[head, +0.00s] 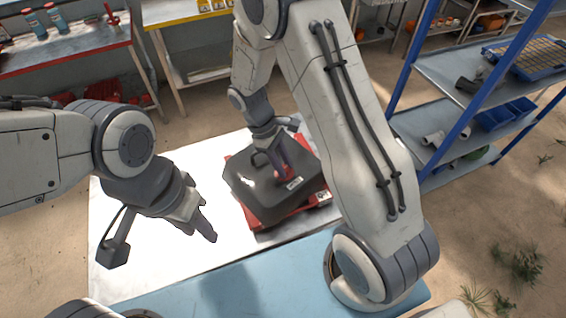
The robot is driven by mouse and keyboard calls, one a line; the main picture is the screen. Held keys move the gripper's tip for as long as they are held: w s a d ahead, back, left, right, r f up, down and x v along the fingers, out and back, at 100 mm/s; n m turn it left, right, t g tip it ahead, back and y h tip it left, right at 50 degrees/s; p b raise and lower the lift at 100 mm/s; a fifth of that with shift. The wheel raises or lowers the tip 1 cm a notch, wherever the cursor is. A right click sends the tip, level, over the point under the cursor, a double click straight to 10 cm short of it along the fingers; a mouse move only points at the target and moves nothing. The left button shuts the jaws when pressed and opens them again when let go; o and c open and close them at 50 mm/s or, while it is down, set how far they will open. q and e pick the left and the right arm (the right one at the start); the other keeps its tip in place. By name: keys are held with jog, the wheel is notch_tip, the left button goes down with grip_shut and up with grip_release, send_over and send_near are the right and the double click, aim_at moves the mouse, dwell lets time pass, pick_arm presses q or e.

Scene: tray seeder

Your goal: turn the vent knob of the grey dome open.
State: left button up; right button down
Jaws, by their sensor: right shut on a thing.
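The grey dome (262,207), a dark lid with rounded corners and a small white label, sits on a red tray or base (254,223) on the white table. My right gripper (274,168) reaches down onto the top of the dome and is shut on the vent knob (284,173). Only a small reddish part of the knob shows between the fingers, so its turn angle cannot be read. My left gripper (203,230) hangs over the table left of the dome, apart from it. Its fingers are seen from the side, so their gap is unclear.
The white table (130,235) is clear left of the dome. A light blue mat or surface (200,290) lies nearest me. A blue-framed shelf (455,85) with trays and bins stands at right. A red bench (70,62) with bottles stands back left.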

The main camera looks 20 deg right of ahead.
dwell(2.1)
jog(key=c, duration=0.6)
grip_release()
jog(key=shift+r, duration=0.1)
jog(key=b+v, duration=0.1)
jog(key=v, duration=0.9)
jog(key=shift+w+r+b, duration=0.1)
jog(key=shift+w+b, duration=0.05)
jog(key=shift+b, duration=0.15)
